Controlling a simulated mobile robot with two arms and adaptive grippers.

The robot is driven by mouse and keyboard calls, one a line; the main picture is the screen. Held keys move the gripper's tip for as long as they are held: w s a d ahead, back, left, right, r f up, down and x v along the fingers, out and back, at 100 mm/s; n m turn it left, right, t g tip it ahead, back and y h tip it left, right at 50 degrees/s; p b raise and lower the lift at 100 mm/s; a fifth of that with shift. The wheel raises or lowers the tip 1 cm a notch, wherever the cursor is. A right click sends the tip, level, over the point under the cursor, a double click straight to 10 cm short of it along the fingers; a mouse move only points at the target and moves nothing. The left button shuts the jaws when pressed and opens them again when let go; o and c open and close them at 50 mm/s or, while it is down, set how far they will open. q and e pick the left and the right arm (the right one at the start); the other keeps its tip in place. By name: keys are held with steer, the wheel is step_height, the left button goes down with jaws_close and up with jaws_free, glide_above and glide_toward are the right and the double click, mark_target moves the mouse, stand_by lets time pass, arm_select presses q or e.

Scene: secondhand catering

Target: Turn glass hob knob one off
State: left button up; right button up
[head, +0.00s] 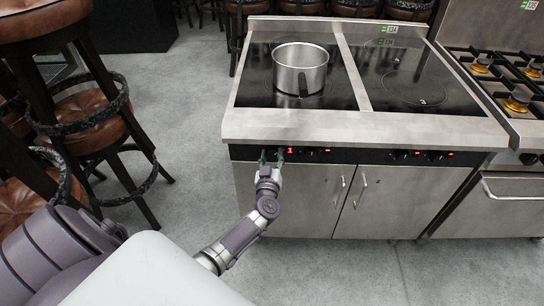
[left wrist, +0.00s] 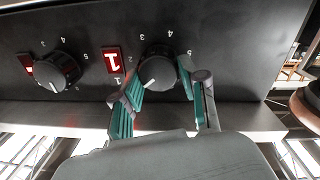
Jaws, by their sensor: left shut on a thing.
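Hob knob one, a black round knob (left wrist: 158,68), sits on the black front panel, with white numbers around it. Its white pointer points to the lower left in the left wrist view, on the side of the 1; the exact setting is hard to tell. A red display (left wrist: 112,60) beside it is lit with a 1; it also shows in the head view (head: 290,151). My left gripper (head: 270,156) is at the panel's left end and covers this knob there. In the left wrist view its green-padded fingers (left wrist: 160,94) are around the knob, shut on it. My right gripper is out of view.
A second knob (left wrist: 56,71) is close beside the display. A steel pot (head: 300,68) stands on the glass hob (head: 250,92). Cupboard doors with handles (head: 361,190) are below the panel. Leather stools (head: 90,122) stand at left; a gas range (head: 520,125) is at right.

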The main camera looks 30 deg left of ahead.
arm_select(q)
steer(key=shift+c, duration=0.6)
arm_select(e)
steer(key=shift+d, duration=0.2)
arm_select(q)
steer(key=shift+n, duration=0.4)
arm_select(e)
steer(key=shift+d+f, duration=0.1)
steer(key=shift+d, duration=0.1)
arm_select(q)
steer(key=shift+f+n+b, duration=0.1)
steer(key=shift+n+b, duration=0.25)
steer(key=shift+n, duration=0.65)
steer(key=n+b, duration=0.2)
steer(key=n, duration=0.3)
steer(key=shift+s+f+n+y, duration=0.1)
steer(key=shift+n+y, duration=0.2)
steer(key=shift+n, duration=0.1)
steer(key=shift+a+n+b, duration=0.1)
steer(key=shift+n+b, duration=0.2)
steer(key=shift+n, duration=0.5)
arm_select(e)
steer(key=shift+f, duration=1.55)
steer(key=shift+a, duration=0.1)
